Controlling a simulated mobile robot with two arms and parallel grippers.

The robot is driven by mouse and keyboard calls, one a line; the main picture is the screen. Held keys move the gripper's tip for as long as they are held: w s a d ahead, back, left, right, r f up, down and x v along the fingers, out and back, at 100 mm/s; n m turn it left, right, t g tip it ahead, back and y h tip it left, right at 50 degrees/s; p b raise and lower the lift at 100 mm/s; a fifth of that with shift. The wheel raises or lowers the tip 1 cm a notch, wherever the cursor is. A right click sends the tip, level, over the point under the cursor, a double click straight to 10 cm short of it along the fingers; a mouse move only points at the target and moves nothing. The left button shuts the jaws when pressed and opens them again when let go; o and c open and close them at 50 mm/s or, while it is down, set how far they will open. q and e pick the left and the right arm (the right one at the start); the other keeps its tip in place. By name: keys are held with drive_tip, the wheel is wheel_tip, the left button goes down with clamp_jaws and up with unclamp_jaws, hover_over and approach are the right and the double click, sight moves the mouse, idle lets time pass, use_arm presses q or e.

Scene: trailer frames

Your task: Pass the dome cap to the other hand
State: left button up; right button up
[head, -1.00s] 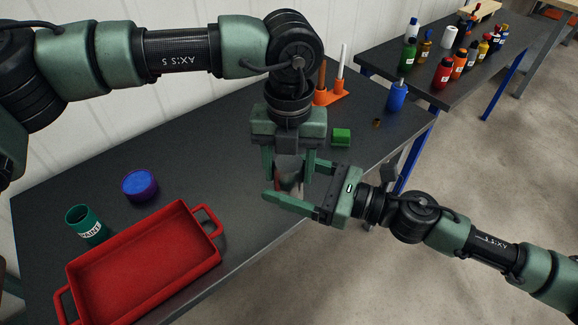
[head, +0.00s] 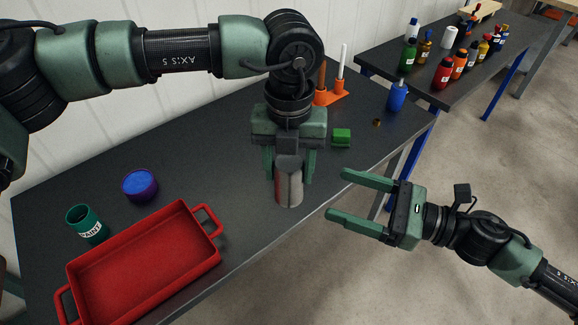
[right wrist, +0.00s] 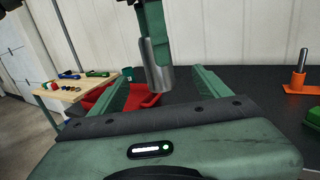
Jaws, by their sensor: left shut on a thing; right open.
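The dome cap (head: 288,190) is a shiny grey metal cylinder hanging upright below my left gripper (head: 290,172). My left gripper points down and is shut on the cap's upper part, with a finger on either side. My right gripper (head: 338,194) is open and empty, to the right of the cap and apart from it, its fingers pointing left at the cap. In the right wrist view the cap (right wrist: 160,79) shows beyond and between the open right fingers, held from above.
A red tray (head: 140,270), a green paint cup (head: 88,226) and a blue-purple round container (head: 139,186) stand at the left of the dark table. A green block (head: 341,138), an orange stand (head: 330,97) and a blue bottle (head: 397,97) are behind. Bottles crowd another table.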

drive_tip(key=w+d+f+m+t+h, duration=0.4)
drive_tip(key=w+d+f+m+t, duration=0.1)
drive_tip(key=w+d+f+m, duration=0.4)
drive_tip(key=s+d+f+m+h, duration=0.1)
drive_tip(key=d+f+m+h, duration=0.25)
drive_tip(key=f+m, duration=0.45)
drive_tip(key=s+d+f+m+h, duration=0.1)
drive_tip(key=d+f+m+h, duration=0.3)
drive_tip(key=f, duration=0.6)
drive_tip(key=s+d+f+m+h, duration=0.15)
drive_tip(key=d+f+m, duration=0.25)
drive_tip(key=f+m, duration=0.5)
drive_tip(key=s+f+m+g+h, duration=0.3)
drive_tip(key=s+f+m+g, duration=0.35)
drive_tip(key=s+f, duration=0.95)
drive_tip(key=s+a+f+m+g, duration=0.1)
drive_tip(key=s+a+f+m, duration=0.2)
drive_tip(key=s, duration=0.4)
drive_tip(key=s+a+f+m+g, duration=0.2)
drive_tip(key=s+a+f+m, duration=0.1)
drive_tip(key=s+f, duration=0.2)
drive_tip(key=s+a+f+m+g, duration=0.2)
drive_tip(key=s+a+f+m, duration=0.1)
drive_tip(key=s, duration=0.7)
drive_tip(key=shift+a+f+m, duration=0.35)
drive_tip(key=shift+a+f, duration=0.2)
drive_tip(key=shift+f, duration=0.25)
